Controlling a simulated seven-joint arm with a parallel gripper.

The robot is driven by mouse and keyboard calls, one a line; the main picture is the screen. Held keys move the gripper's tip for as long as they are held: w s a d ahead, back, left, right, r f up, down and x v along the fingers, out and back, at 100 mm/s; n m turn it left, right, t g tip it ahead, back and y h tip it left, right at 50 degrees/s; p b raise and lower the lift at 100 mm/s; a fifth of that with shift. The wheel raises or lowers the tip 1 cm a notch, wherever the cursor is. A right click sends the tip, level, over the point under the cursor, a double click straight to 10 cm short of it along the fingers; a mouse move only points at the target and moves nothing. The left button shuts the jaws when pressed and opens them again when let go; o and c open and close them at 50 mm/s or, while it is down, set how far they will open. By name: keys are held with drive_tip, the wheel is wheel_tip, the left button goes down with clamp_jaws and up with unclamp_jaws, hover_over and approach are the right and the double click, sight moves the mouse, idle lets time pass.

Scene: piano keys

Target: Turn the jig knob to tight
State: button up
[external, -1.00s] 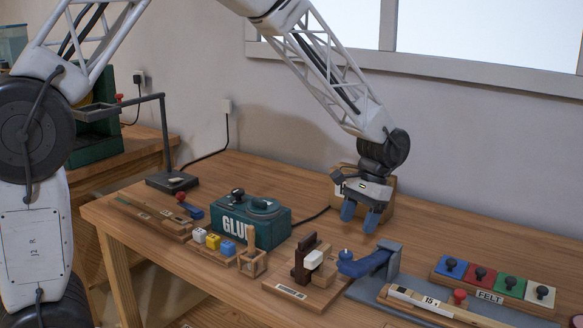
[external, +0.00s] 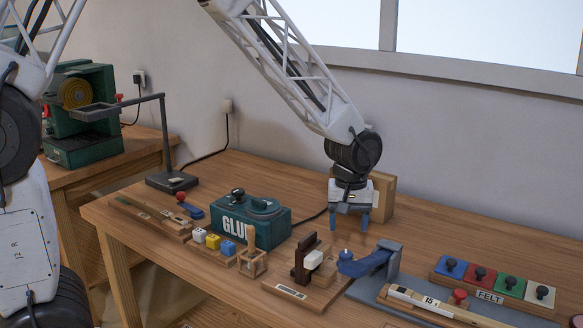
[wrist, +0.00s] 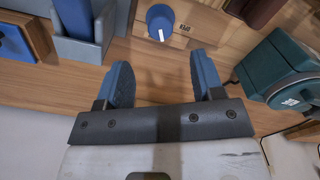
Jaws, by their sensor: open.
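The blue jig knob (wrist: 160,20) shows at the top of the wrist view, round with a white pointer line, on a wooden base with a small label I cannot read. In the external view a blue round part (external: 346,255) beside the jig appears to be this knob. The jig (external: 305,262) has a dark brown upright and a white block. My gripper (external: 350,221) is open and empty, pointing down above the table behind the jig. In the wrist view its blue fingertips (wrist: 162,70) are spread apart, with the knob beyond the gap, not between them.
A green glue box (external: 250,220) stands left of the jig. A grey-blue clamp (external: 388,260) stands to its right, close to the knob. Felt tiles (external: 495,280) are at the right. A wooden block (external: 383,197) is behind my gripper. Bare tabletop lies between gripper and jig.

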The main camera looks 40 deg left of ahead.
sight(346, 253)
drive_tip(key=shift+f, duration=0.15)
drive_tip(key=shift+f, duration=3.8)
drive_tip(key=c, duration=0.9)
drive_tip(key=shift+m, duration=2.3)
